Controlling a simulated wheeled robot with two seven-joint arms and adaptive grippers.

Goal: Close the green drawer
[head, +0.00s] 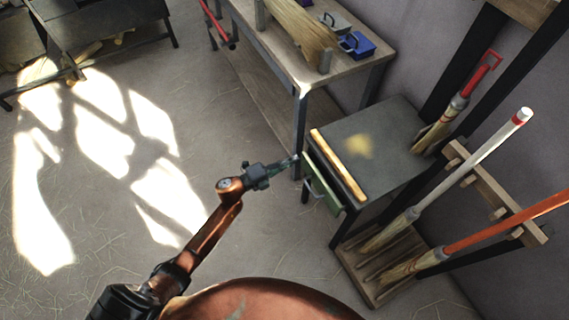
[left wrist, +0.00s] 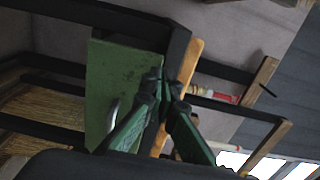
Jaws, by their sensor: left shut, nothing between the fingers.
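The green drawer (head: 321,186) is in the front of a small dark-topped table, below its wooden edge strip. Its front appears to stand slightly out from the frame; I cannot tell exactly how far. In the left wrist view the drawer front (left wrist: 112,75) fills the middle left, with a metal handle (left wrist: 113,112). My left gripper (head: 292,161) is shut and empty, at the drawer's far end in the head view. In the left wrist view its fingertips (left wrist: 165,88) overlap the drawer front's right edge. I cannot tell whether they touch it. My right gripper is not in view.
The small table (head: 390,130) has a yellowish patch on top. Brooms lean in a wooden rack (head: 495,195) at the right.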

